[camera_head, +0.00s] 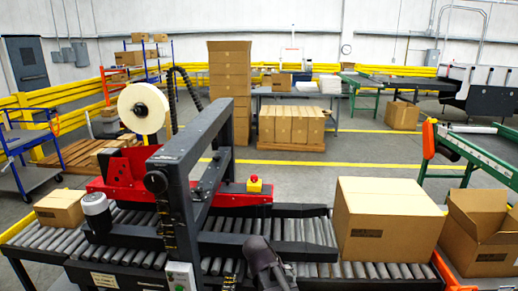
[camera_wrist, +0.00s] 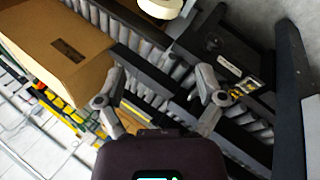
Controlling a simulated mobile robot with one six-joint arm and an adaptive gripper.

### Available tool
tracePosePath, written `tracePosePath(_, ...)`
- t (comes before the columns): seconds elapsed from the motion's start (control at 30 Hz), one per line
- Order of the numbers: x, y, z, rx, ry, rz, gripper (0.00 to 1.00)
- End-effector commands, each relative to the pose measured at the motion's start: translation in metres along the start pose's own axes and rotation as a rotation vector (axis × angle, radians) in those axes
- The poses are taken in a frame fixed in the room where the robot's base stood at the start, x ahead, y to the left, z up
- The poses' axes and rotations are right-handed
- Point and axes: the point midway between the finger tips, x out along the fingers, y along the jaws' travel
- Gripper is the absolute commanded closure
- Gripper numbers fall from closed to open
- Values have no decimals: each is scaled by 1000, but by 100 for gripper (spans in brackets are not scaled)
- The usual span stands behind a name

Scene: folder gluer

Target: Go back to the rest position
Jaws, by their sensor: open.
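My gripper (camera_wrist: 160,82) is open in the wrist view, with its two grey fingers spread apart and nothing between them. It is above the roller conveyor (camera_wrist: 150,62) and dark machine rails. A closed cardboard box (camera_wrist: 55,40) with a dark label lies at the upper left of that view, apart from the fingers. In the head view, a dark part of my arm shows at the bottom centre, in front of the conveyor (camera_head: 320,232). The fingers cannot be made out there.
The taping machine's dark frame (camera_head: 185,165) rises left of centre, with a white roll (camera_head: 143,107). A large closed box (camera_head: 388,218) stands on the rollers at right, beside an open box (camera_head: 480,230). A smaller box (camera_head: 60,207) is at left.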

Motion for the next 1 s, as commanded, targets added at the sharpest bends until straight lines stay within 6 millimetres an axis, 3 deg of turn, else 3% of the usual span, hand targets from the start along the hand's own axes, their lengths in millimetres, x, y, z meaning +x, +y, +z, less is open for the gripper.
tracePosePath(0.2,26,20,41,111,-61,-172,12)
tracePosePath(0.5,45,37,86,259,-108,-396,12)
tracePosePath(0.7,49,42,101,318,-119,-487,12)
tracePosePath(1.0,50,42,104,333,-120,-512,12)
